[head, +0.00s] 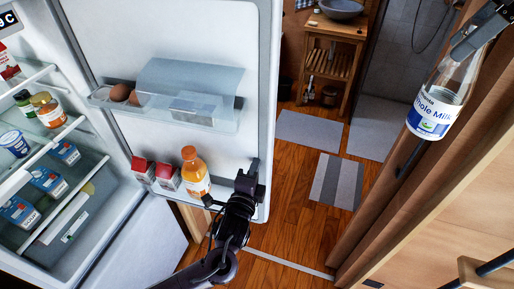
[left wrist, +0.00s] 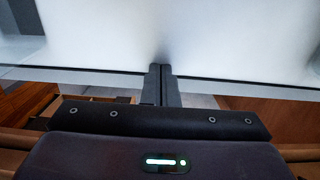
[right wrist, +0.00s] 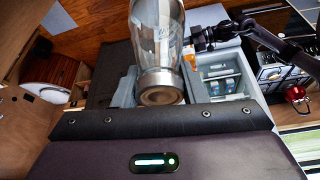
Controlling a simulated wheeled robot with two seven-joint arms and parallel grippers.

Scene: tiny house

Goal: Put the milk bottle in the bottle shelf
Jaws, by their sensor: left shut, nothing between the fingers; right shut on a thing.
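The clear milk bottle (head: 432,112) with a white and blue label hangs at the upper right of the head view, tilted. My right gripper (head: 478,32) is shut on it; the bottle also fills the top middle of the right wrist view (right wrist: 156,40). The lower shelf (head: 181,192) of the open fridge door holds an orange juice bottle (head: 195,174) and two red-topped cartons (head: 168,178). My left gripper (head: 250,174) is shut and empty at the door's edge, right of the juice bottle. Its closed fingers show before a white panel in the left wrist view (left wrist: 160,84).
The fridge door (head: 257,110) stands open, with an upper bin (head: 190,105) of eggs. Fridge shelves at left hold jars and cartons. A brown wooden panel (head: 420,180) lies below the bottle. Wooden floor with mats (head: 337,182) is open between door and panel.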

